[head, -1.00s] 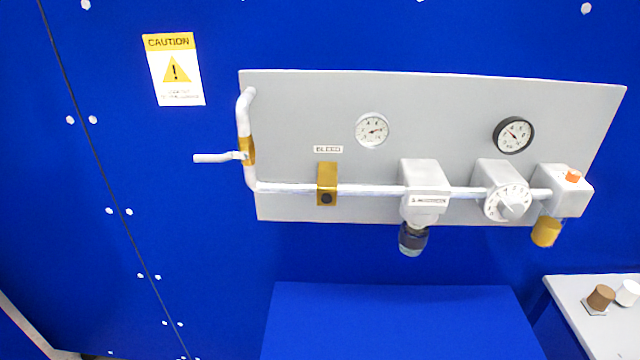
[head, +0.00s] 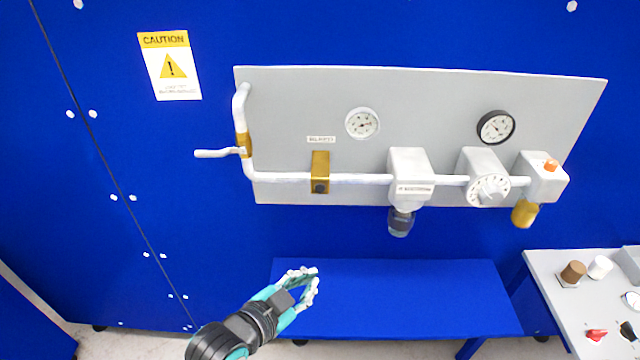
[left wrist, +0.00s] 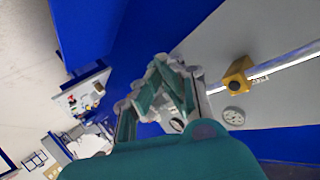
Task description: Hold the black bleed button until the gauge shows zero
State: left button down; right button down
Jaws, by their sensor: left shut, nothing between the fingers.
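The black bleed button (head: 320,188) sits on the lower front of a brass block (head: 320,165) on the white pipe, under the BLEED label (head: 321,139). The white-rimmed gauge (head: 362,123) is right of the label; its reading is too small to tell. A black-rimmed gauge (head: 496,127) is further right. My left gripper (head: 314,279) is shut and empty, below the panel and apart from the button. The left wrist view shows its fingers (left wrist: 172,85), the brass block (left wrist: 236,76) and the white-rimmed gauge (left wrist: 233,116). My right gripper is not in view.
The grey panel (head: 290,90) carries a lever valve (head: 222,153), a filter body (head: 408,170), a white dial (head: 488,190) and an orange-topped fitting (head: 545,175). A blue bench (head: 420,300) lies below. A grey table (head: 560,310) with knobs stands at right.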

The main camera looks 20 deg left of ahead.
aim_at(320, 188)
pick_arm(q)
jog(key=w+d+r+m+t+h, duration=0.1)
jog(key=r+t, duration=0.4)
jog(key=r, duration=0.5)
jog(key=shift+w+d+r+m+h, duration=0.35)
jog(key=shift+w+m+h, duration=0.6)
jog(key=shift+m, duration=0.25)
jog(key=shift+w+f, duration=0.1)
jog(key=w+a+b, duration=0.1)
jog(key=w+a, duration=0.1)
jog(key=w, duration=0.6)
jog(key=shift+w+a, duration=0.2)
jog(key=shift+a, duration=0.05)
jog(key=shift+w+a, duration=0.1)
jog(key=shift+w, duration=0.3)
jog(key=shift+w+a, duration=0.2)
jog(key=shift+w, duration=0.35)
dwell(3.7)
